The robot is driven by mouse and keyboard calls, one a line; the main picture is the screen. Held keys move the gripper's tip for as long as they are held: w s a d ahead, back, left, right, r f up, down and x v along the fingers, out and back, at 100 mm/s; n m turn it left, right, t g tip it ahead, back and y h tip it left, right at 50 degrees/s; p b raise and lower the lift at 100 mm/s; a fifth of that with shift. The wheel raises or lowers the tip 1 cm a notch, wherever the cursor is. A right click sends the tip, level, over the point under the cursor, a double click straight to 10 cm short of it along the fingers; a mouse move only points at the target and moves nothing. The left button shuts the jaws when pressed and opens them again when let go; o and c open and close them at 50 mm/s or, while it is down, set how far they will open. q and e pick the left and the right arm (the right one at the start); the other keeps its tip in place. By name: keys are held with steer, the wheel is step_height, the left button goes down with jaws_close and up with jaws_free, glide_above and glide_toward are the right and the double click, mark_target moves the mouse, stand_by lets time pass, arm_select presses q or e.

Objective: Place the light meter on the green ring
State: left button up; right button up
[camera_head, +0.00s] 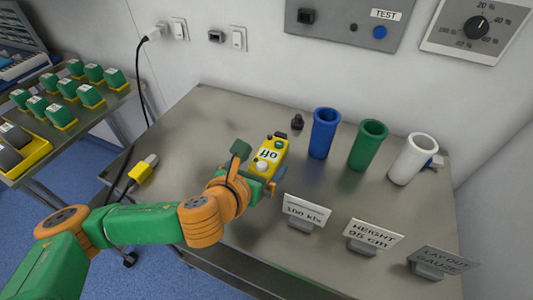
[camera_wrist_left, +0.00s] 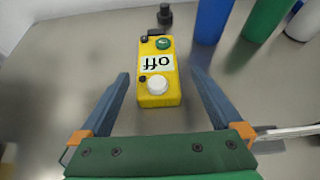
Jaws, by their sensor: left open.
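A yellow box with an "off" label, a white dome and a green button, which looks like the light meter (camera_head: 268,157), lies on the grey table. It shows in the left wrist view (camera_wrist_left: 157,88) with its dome end nearest me. My left gripper (camera_head: 259,172) is open, and in the left wrist view its two fingers (camera_wrist_left: 160,74) flank the box's near part with gaps on both sides. I cannot tell whether the fingers are down at its height. I cannot make out a green ring. My right gripper is not in view.
Blue (camera_head: 324,133), green (camera_head: 368,146) and white (camera_head: 412,159) cylinders stand right of the box. A small black object (camera_head: 297,122) is behind it. Signs reading "100 klx" (camera_head: 305,212), "HEIGHT 95 cm" (camera_head: 373,236) and "LAYOUT GAUGE" (camera_head: 443,262) line the front. The table's back left is clear.

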mark_target(269, 154)
arm_select(q)
steer(key=shift+x, duration=0.9)
steer(key=shift+w+r+x, duration=0.1)
steer(key=shift+r+x, duration=0.05)
steer(key=shift+x, duration=1.15)
steer(key=shift+w+r+x, duration=0.15)
steer(key=shift+x, duration=1.15)
steer(key=shift+c, duration=0.2)
